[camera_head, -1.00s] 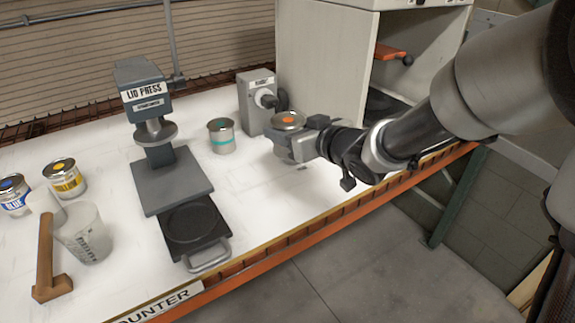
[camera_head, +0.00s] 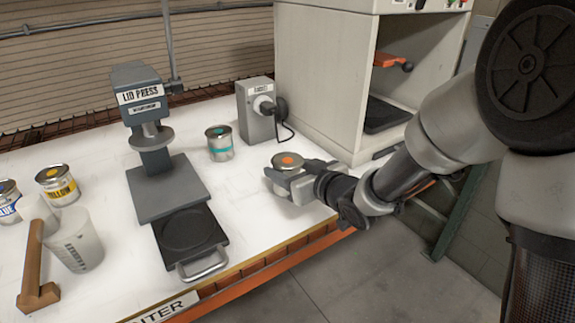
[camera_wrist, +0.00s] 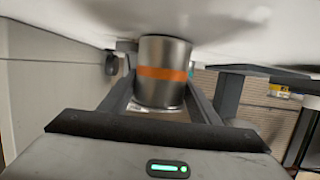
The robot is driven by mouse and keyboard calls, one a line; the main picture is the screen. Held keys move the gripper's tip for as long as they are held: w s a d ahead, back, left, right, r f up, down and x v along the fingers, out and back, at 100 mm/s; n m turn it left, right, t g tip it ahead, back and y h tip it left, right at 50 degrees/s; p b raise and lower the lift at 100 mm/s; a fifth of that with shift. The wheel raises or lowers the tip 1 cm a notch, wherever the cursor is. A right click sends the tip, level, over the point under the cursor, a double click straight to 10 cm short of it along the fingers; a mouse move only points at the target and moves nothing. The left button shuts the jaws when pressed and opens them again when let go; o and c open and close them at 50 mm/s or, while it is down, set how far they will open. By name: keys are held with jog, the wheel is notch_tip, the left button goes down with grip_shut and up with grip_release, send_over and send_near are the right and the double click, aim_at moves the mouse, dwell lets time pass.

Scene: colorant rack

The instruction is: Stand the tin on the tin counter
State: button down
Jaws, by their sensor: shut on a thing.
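The tin (camera_head: 287,161), silvery with an orange spot on its lid, is between the fingers of my gripper (camera_head: 291,180) at the right part of the white counter (camera_head: 250,228). The wrist view is upside down and shows the tin (camera_wrist: 163,52) with an orange band, a finger on each side. My gripper is shut on the tin. The tin looks upright, low over or on the counter top; I cannot tell whether it touches. The fingers hide part of its side.
A teal-banded tin (camera_head: 220,144) stands behind and left of the held tin. A grey switch box (camera_head: 257,112) and an open cabinet (camera_head: 325,80) stand behind. The lid press (camera_head: 165,185), yellow tin (camera_head: 58,185), clear jug (camera_head: 77,240) and mallet (camera_head: 33,260) are left.

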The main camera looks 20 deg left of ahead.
jog(key=shift+f, duration=0.15)
jog(key=c, duration=0.6)
grip_release()
jog(key=shift+c, duration=0.2)
